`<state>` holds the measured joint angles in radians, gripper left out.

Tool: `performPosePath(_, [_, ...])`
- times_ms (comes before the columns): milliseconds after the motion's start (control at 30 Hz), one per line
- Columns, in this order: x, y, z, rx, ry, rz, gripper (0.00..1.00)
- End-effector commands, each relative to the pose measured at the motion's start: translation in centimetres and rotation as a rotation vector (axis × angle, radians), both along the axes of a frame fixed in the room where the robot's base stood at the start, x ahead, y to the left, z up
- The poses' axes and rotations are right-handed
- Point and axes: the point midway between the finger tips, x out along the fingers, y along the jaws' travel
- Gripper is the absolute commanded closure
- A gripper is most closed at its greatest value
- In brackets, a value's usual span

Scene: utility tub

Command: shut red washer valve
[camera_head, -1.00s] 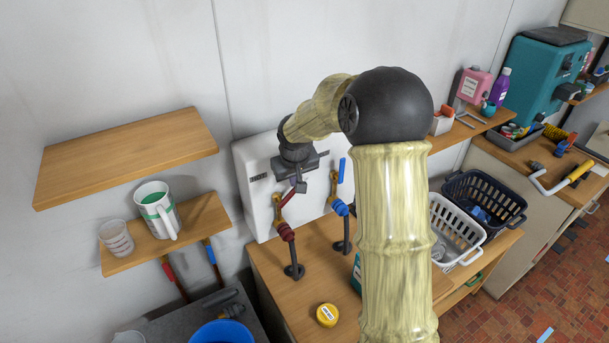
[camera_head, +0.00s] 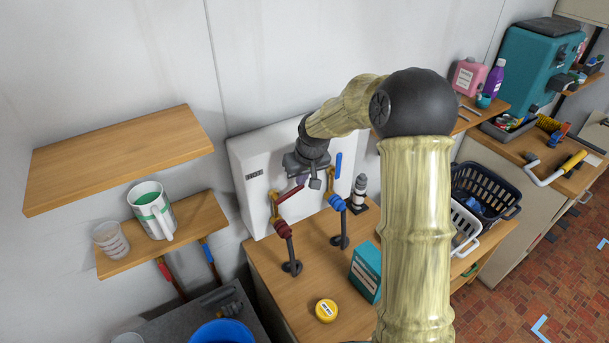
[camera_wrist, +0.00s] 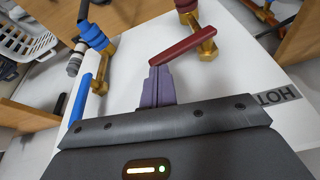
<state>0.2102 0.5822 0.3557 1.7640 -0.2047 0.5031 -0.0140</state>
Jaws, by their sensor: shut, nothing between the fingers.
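The red washer valve has a red lever handle (camera_head: 290,193) on a brass body (camera_head: 277,207), above a red collar and dark pipe. The handle slants up to the right in the head view, across its pipe. In the wrist view the red handle (camera_wrist: 186,47) runs left from its brass pivot (camera_wrist: 208,46). My gripper (camera_wrist: 159,72) is shut and empty, its purple-grey fingertips at the handle's free end; I cannot tell whether they touch. In the head view my gripper (camera_head: 302,180) is by that free end, its fingers mostly hidden.
The blue valve's handle (camera_head: 338,166) stands upright close to the right. A white panel (camera_head: 246,190) with a HOT label (camera_wrist: 277,97) is behind. Baskets stand farther right.

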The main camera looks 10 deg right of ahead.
Motion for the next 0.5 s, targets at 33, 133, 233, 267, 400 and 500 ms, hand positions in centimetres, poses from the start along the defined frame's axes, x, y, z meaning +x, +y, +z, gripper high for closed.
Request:
performPosePath(33, [0.1, 0.1, -0.3, 0.000, 0.000, 0.003, 1.00])
performPosePath(133, [0.2, 0.0, -0.9, -0.001, 0.000, 0.008, 1.00])
performPosePath(233, [0.3, -0.1, -1.4, -0.001, 0.000, 0.011, 1.00])
performPosePath(267, [0.3, -0.2, -1.6, -0.001, 0.000, 0.011, 1.00])
performPosePath(400, [0.5, -0.4, -2.2, -0.001, 0.000, 0.012, 1.00])
performPosePath(500, [0.5, -0.6, -2.4, -0.002, 0.000, 0.013, 1.00])
